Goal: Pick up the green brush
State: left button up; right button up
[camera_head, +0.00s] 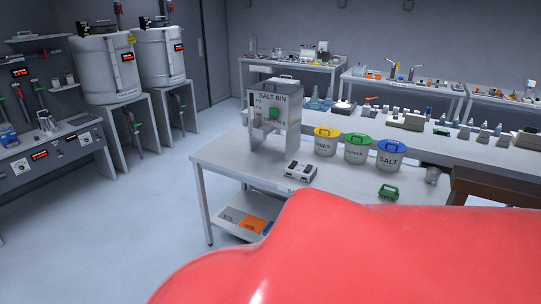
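A small green object with a handle, which looks like the green brush (388,192), lies on the white table (235,160) near its right front part. Neither of my grippers shows in the head view.
The SALT BIN hopper (274,110) and yellow-lidded (326,143), green-lidded (357,149) and blue-lidded (390,157) buckets stand behind. A large red surface up close hides the lower right.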

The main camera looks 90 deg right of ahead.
aim_at(388, 194)
jog(key=z, duration=2.85)
jog(key=k+j+z, duration=0.1)
jog(key=j+z, duration=0.25)
jog(key=z, duration=0.15)
jog(key=k+j+z, duration=0.15)
jog(key=j+z, duration=0.15)
jog(key=z, duration=0.2)
jog(key=i+j+u, duration=0.1)
jog(key=u, duration=0.3)
jog(key=i+u, duration=0.2)
jog(key=u, duration=0.15)
jog(key=i, duration=0.5)
jog(key=i+j, duration=0.15)
jog(key=i, duration=0.4)
jog(key=i+l+z, duration=0.15)
jog(key=i+z, duration=0.95)
jog(key=z, duration=0.15)
jog(key=i+z, duration=0.1)
jog(key=i, duration=0.15)
